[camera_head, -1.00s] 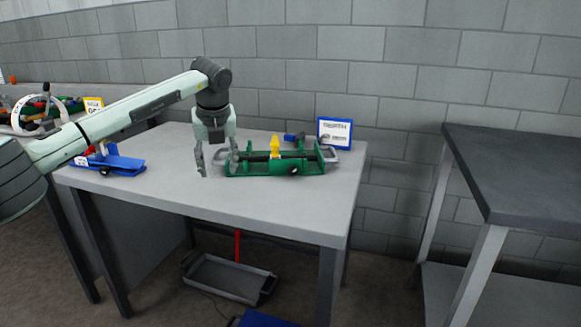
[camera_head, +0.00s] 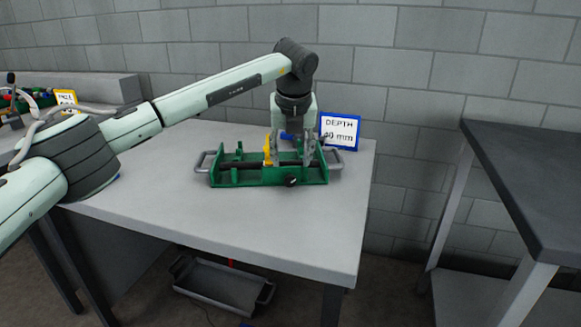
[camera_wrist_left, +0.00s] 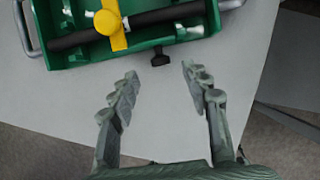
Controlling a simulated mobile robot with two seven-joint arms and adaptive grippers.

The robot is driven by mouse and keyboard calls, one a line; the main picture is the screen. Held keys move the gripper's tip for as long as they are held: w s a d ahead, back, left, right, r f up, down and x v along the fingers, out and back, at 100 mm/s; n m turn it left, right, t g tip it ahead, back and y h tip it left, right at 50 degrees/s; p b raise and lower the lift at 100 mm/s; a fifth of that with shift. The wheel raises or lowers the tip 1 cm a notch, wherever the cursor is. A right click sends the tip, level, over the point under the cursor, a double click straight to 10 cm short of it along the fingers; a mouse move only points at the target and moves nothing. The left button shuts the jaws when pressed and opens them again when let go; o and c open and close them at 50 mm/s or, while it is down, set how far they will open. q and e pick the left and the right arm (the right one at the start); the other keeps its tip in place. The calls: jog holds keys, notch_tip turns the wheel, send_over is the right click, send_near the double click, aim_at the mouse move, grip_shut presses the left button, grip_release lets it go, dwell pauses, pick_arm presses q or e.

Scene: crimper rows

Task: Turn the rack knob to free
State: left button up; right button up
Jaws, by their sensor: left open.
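The green rack (camera_head: 228,178) sits on the grey table, with grey handles at its ends. A small black knob (camera_head: 291,181) is on its front wall; it also shows in the left wrist view (camera_wrist_left: 160,58). A black bar runs along the rack, with a yellow clamp-like part (camera_wrist_left: 112,25) across it. My left gripper (camera_head: 291,150) is open and empty. In the left wrist view its fingertips (camera_wrist_left: 159,72) point toward the knob, one on each side of its line, not touching it. The knob's marking is too small to read.
A blue-framed sign (camera_head: 339,131) reading "DEPTH" and "40 mm" stands behind the rack. The table (camera_head: 240,226) is clear in front of the rack. A dark-topped table (camera_head: 530,170) is at right, and a grey tray (camera_head: 222,290) lies below.

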aim_at(290, 176)
pick_arm(q)
jog(key=p+x, duration=0.1)
jog(key=x, duration=0.6)
jog(key=shift+s+f, duration=0.15)
pick_arm(e)
jog(key=shift+s+f, duration=0.2)
jog(key=shift+f, duration=0.3)
jog(key=shift+s+f, duration=0.2)
jog(key=shift+f, duration=0.25)
pick_arm(q)
jog(key=shift+c, duration=0.3)
grip_shut()
jog(key=shift+a, duration=0.1)
pick_arm(e)
jog(key=shift+f, duration=0.1)
